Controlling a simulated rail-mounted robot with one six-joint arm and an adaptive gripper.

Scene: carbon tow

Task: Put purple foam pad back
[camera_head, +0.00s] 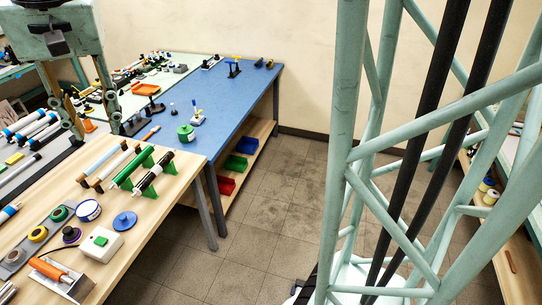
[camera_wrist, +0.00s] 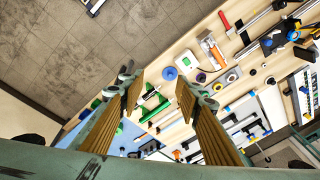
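I cannot clearly make out a purple foam pad in either view. A small round purple and dark item (camera_head: 71,235) lies on the wooden table, between the tape rolls and a white box with a green button. It also shows as a dark purple disc in the wrist view (camera_wrist: 201,77). I cannot tell whether it is the pad. My gripper (camera_head: 95,125) is at the upper left of the head view, above the far tables. In the wrist view my gripper (camera_wrist: 157,84) has its two fingers wide apart with nothing between them.
The wooden table (camera_head: 153,217) holds rollers on green stands, tape rolls, a blue disc (camera_head: 125,221) and an orange-handled tool (camera_head: 55,272). A blue table (camera_head: 225,98) stands behind, with red, green and blue bins (camera_head: 247,145) below. The tiled floor between is clear.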

